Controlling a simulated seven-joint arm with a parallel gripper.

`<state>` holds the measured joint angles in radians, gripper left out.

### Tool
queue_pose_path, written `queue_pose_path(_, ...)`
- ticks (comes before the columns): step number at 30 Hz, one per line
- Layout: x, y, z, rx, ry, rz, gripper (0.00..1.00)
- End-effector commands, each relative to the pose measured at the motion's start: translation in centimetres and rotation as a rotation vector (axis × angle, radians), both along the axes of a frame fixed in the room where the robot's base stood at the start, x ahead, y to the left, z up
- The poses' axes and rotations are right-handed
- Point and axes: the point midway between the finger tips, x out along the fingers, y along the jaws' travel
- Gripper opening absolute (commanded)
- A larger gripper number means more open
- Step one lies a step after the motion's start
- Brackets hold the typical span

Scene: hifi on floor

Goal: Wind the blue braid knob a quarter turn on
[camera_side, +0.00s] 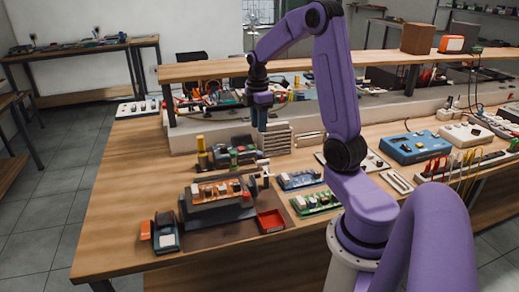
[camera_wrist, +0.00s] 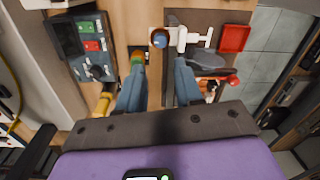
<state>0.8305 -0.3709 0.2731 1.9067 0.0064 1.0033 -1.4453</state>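The blue knob (camera_wrist: 159,39) shows in the wrist view as a round blue cap in a pale brown ring, next to a white fitting (camera_wrist: 190,38). It lies just beyond my fingertips, roughly in line with the gap between them. In the side view I cannot pick out the knob clearly. My gripper (camera_wrist: 158,66) has two blue-grey fingers spread apart with nothing between them. In the side view my gripper (camera_side: 262,118) points down and hangs above the bench, behind the grey machine (camera_side: 217,212).
A red tray (camera_side: 270,221) sits beside the machine; it also shows in the wrist view (camera_wrist: 235,38). A yellow cylinder (camera_side: 202,152) and circuit boards (camera_side: 316,202) are nearby. The bench's left part (camera_side: 125,185) is clear.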

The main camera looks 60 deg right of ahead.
Motion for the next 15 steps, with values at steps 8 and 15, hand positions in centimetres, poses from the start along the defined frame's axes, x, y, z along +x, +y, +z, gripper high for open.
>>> queue_pose_path(8, -0.3, 0.2, -5.4, 0.002, 0.006, -0.001, 0.35)
queue_pose_path(15, -0.3, 0.3, -8.7, 0.002, 0.002, 0.0, 0.35)
